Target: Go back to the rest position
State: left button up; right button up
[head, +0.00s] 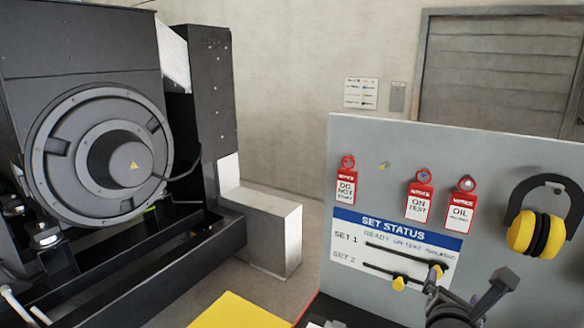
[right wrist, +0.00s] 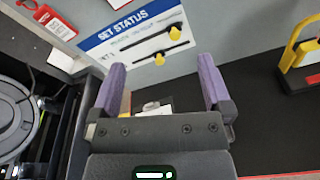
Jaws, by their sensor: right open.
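My right gripper (head: 466,283) is at the lower right of the head view, in front of the set status board (head: 392,246). In the right wrist view its two purple fingers (right wrist: 163,78) stand wide apart with nothing held between them. The board shows beyond the fingertips there, with a yellow knob on the upper slot (right wrist: 175,29) and another on the lower slot (right wrist: 158,58). In the head view the lower yellow knob (head: 398,283) is left of the gripper, which stands close to the upper slot's right end. My left gripper is not in view.
A grey panel (head: 400,150) carries red notice tags (head: 347,185) and yellow earmuffs (head: 540,234). A large dark genset (head: 80,90) fills the left. A yellow-handled item (right wrist: 297,55) stands on a dark surface (right wrist: 262,115) at right in the wrist view.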

jog(key=s+a+f+m+g+y, duration=0.5)
jog(key=s+f+m, duration=0.4)
jog(key=s+m, duration=0.35)
jog(key=s+a+f+m+g+y, duration=0.3)
jog(key=s+a+f+m+g, duration=0.4)
jog(key=s+m, duration=0.6)
jog(key=s+f+n+b, duration=0.3)
jog(key=f+b, duration=1.1)
jog(key=f, duration=1.9)
jog(key=s+d+f+b, duration=0.1)
jog(key=s+f+b, duration=0.3)
jog(key=s+f, duration=0.3)
jog(key=s+d+f+m+g+b, duration=0.1)
jog(key=s+f+b, duration=0.3)
jog(key=f, duration=0.8)
jog(key=s+d, duration=0.1)
jog(key=s, duration=0.1)
jog(key=shift+s+b, duration=0.3)
jog(key=shift+s, duration=0.1)
jog(key=shift+d+f, duration=0.1)
